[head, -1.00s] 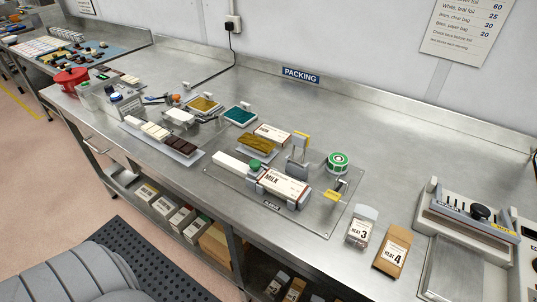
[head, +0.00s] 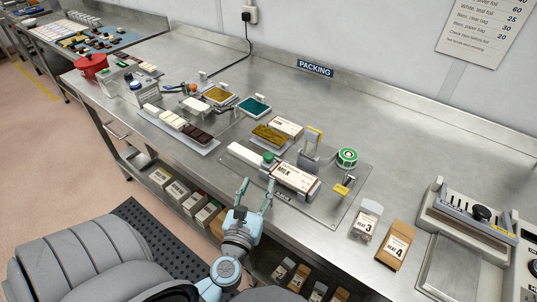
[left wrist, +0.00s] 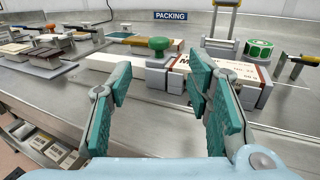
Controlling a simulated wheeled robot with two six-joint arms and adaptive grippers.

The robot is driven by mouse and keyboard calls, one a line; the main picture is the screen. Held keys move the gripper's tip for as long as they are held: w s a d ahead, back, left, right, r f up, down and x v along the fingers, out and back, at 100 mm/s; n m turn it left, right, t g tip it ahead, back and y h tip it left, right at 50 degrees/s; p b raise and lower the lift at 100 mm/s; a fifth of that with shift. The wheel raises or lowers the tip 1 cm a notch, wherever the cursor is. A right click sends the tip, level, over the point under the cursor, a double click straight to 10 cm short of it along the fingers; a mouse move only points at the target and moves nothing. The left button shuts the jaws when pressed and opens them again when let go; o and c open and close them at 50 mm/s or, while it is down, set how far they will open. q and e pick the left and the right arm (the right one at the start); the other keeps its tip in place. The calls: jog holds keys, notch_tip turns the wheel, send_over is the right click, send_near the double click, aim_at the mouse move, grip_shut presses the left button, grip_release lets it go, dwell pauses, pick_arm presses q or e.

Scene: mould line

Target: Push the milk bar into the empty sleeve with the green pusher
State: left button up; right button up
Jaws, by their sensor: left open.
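The green pusher knob (head: 268,157) stands upright on a grey block on the clear fixture plate (head: 335,214); it also shows in the left wrist view (left wrist: 159,45). A pale bar-shaped piece (head: 244,153) extends left of the knob. The white sleeve marked MILK (head: 296,179) lies right of the knob, between grey holders. It shows partly behind a finger in the left wrist view (left wrist: 240,70). No milk bar is clearly visible at the sleeve, and its inside is hidden. My left gripper (head: 256,184) is open and empty, in front of the knob, apart from it. My right gripper is not in view.
A tray (head: 206,150) of white and dark bars lies left of the fixture. A round green-and-white roll (head: 347,157) and a yellow-handled part (head: 343,187) stand to its right.

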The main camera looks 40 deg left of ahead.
aim_at(267, 159)
pick_arm(q)
jog(key=x, duration=1.2)
jog(key=shift+w+a+p, duration=0.15)
jog(key=shift+w+p, duration=0.2)
grip_shut()
